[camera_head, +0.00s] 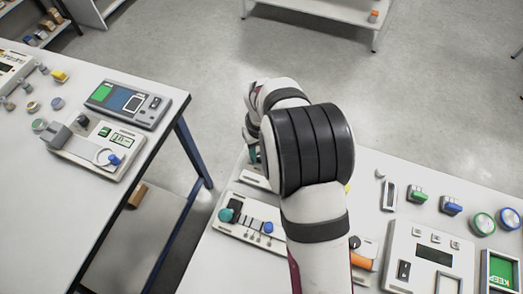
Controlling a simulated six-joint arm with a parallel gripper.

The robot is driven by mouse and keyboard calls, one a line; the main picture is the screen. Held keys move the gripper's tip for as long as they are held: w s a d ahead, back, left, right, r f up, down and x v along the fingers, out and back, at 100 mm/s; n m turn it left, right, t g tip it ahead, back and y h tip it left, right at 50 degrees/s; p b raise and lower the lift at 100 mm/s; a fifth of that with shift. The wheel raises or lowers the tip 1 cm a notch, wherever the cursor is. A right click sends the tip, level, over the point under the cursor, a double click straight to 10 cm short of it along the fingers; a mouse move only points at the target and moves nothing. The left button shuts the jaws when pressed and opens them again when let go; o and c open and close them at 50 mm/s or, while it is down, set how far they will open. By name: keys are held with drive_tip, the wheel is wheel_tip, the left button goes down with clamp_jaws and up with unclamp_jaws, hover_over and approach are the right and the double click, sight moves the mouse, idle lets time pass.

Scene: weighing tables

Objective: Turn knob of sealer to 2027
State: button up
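No device in view carries a readable sealer label or the number 2027, so I cannot tell which one is the sealer. On the left table, a white device (84,150) has a small green display, a round dial and a blue knob (114,159). On the right table, a white panel (250,232) has a teal knob (226,214) and blue parts; my arm covers its right side. My arm reaches up from the bottom over the right table. Its fingers are hidden behind my own black and white links.
The left table (85,200) also holds a grey device (128,104) with a screen and several small knobs. A floor gap separates the tables. A white bench (330,14) stands behind.

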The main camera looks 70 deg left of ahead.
drive_tip(key=shift+o, duration=1.4)
drive_tip(key=n, duration=0.2)
drive_tip(key=shift+n, duration=0.4)
drive_tip(key=n, duration=0.5)
drive_tip(key=shift+r+n, duration=0.5)
drive_tip(key=shift+n, duration=0.2)
wheel_tip(320, 180, up, 14)
drive_tip(key=w+d+r+m, duration=0.5)
drive_tip(key=w+d+m, duration=0.35)
drive_tip(key=d, duration=0.45)
drive_tip(key=w+d+r+m, duration=0.2)
drive_tip(key=d+m, duration=0.7)
drive_tip(key=d, duration=0.5)
drive_tip(key=shift+w+d+r+g+y, duration=0.2)
drive_tip(key=shift+g+y, duration=0.1)
drive_tip(key=shift+y, duration=0.1)
